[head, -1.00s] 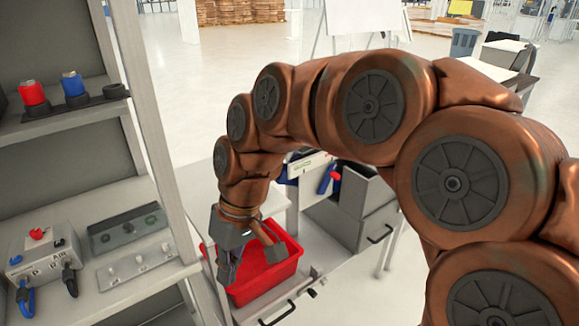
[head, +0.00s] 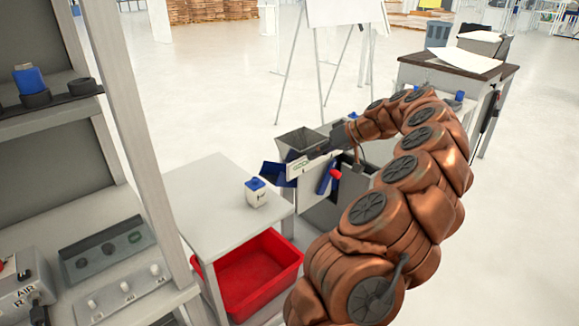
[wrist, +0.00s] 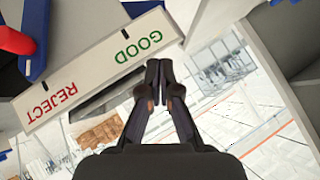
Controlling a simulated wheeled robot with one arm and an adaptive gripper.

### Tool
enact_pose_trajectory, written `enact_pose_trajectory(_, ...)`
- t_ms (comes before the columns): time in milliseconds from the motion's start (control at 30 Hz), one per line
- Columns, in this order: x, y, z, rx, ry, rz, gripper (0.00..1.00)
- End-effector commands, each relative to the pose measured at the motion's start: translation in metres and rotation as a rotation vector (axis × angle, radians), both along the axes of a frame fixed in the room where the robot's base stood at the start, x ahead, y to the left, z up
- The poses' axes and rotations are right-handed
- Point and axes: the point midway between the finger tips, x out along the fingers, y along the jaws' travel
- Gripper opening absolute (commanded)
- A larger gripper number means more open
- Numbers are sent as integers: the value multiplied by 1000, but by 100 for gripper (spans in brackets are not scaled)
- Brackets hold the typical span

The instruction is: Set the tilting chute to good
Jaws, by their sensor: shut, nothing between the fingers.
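The tilting chute stands behind the white table in the head view. It has a white label plate (head: 299,169), a blue arm (head: 325,180) with a red end (head: 336,174), and a grey hopper (head: 301,142) above. In the wrist view the plate (wrist: 95,70) reads GOOD on the right and REJECT on the left. The blue arm (wrist: 36,40) and red end (wrist: 14,40) are at the upper left, on the REJECT side. My gripper (wrist: 158,66) is shut and empty, its tips close to the plate's GOOD end. Contact cannot be told. In the head view my gripper (head: 318,152) partly covers the chute.
A white table (head: 200,205) carries a blue-capped white bottle (head: 256,192). A red bin (head: 255,275) sits below it. A shelf unit (head: 120,100) stands at the left. A workbench (head: 460,75) and an easel (head: 345,12) stand behind. Open floor lies between.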

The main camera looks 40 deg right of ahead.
Motion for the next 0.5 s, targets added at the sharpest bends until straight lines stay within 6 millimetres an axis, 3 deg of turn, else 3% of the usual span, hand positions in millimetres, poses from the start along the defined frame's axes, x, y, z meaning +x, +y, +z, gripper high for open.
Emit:
enact_pose_trajectory(133, -9, -18, -7, -4, -8, -31, 0)
enact_pose_trajectory(500, -7, -16, -8, -4, -8, -28, 0)
